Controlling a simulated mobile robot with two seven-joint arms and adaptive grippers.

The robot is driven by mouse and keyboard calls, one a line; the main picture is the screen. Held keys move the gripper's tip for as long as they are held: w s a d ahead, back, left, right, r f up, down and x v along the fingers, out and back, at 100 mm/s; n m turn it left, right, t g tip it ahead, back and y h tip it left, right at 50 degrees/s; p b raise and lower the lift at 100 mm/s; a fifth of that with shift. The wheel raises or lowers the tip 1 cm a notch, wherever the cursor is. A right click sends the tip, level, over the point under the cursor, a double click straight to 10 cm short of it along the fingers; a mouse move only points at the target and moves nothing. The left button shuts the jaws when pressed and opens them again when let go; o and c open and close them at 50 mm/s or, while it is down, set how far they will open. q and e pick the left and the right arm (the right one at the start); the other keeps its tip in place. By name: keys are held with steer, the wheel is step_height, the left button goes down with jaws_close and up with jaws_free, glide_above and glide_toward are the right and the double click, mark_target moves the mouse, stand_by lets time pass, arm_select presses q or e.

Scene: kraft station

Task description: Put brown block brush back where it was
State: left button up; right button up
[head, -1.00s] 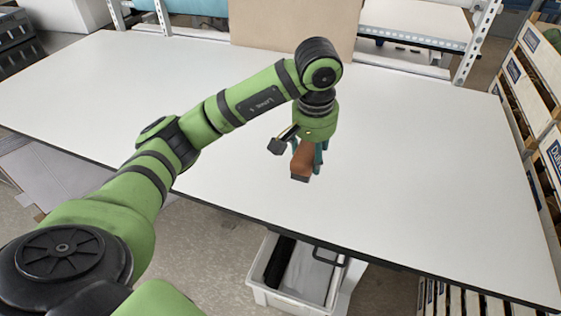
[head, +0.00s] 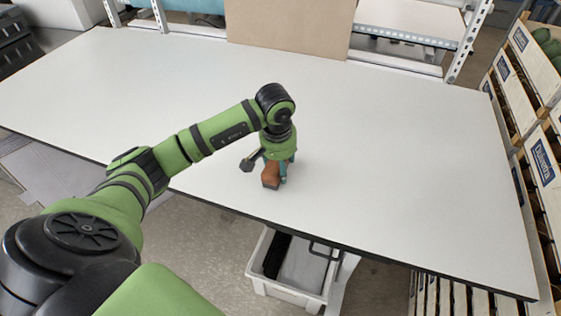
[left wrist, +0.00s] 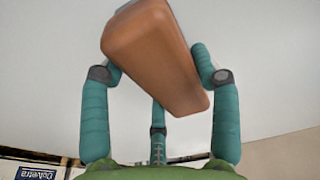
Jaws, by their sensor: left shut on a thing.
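The brown block brush (head: 271,174) is in my left gripper (head: 276,172), over the front middle part of the white table. In the left wrist view the brush (left wrist: 155,55) sits tilted between the teal fingers of the gripper (left wrist: 160,75), with its smooth brown side facing the camera. The fingers are shut on it. In the head view the brush is low at the table; I cannot tell whether it touches the top. Its underside is hidden. My right gripper is not in view.
The white table (head: 390,170) is otherwise bare, with free room on all sides of the gripper. A white bin (head: 290,295) stands under the front edge. A brown board (head: 290,30) stands at the back. Wooden pallets (head: 530,130) line the right side.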

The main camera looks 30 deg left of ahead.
arm_select(q)
steer(key=shift+f, duration=0.2)
steer(key=o, duration=1)
steer(key=shift+r, duration=0.1)
